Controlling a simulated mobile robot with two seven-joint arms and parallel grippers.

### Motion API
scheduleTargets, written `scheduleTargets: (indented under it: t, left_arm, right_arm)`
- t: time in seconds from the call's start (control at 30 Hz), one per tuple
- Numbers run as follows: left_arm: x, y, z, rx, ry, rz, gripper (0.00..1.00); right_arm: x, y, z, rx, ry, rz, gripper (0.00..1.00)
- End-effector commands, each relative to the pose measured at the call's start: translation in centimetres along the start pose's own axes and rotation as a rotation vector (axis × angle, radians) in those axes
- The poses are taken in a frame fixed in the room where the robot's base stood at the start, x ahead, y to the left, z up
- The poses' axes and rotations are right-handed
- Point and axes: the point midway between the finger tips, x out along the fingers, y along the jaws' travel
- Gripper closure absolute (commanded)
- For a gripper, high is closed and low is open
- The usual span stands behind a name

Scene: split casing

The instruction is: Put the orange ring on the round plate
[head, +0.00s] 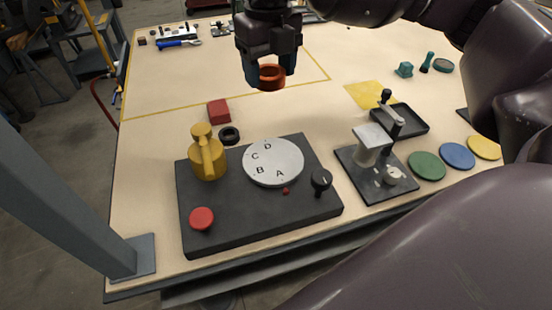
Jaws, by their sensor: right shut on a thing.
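The orange ring (272,83) is held between the fingertips of my right gripper (269,74), above the table. The gripper is shut on it and points down. The round plate (273,168) is light grey, marked A, B, C and D, and sits on a dark base block (240,222). In the head view the ring appears above and behind the plate, apart from it. The plate's top is bare. My left gripper is not in view.
On the base stand a yellow clamp-like part (207,158), a red button (202,218) and a black knob (320,180). A black ring (229,135) and red block (219,111) lie behind it. A lever press (375,160) stands right, beside coloured discs (426,166).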

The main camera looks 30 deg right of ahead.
Motion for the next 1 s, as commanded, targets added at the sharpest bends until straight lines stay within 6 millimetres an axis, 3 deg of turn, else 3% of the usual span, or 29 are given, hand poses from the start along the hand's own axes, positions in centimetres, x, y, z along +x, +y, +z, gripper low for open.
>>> scheduleTargets:
  t: [0.17,0.7,0.83,1.0]
  left_arm:
    - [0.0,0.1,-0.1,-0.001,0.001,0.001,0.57]
    - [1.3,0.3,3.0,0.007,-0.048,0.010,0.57]
    - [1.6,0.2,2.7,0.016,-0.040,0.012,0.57]
    - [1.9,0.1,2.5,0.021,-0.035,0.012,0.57]
  right_arm:
    - [0.5,-0.1,-0.7,-0.043,0.002,-0.001,0.68]
    - [11.7,-0.1,-0.7,-0.049,0.009,0.000,0.68]
    - [13.6,0.0,-0.6,-0.048,0.006,0.000,0.68]
    - [14.4,0.0,-0.6,-0.048,0.000,0.000,0.68]
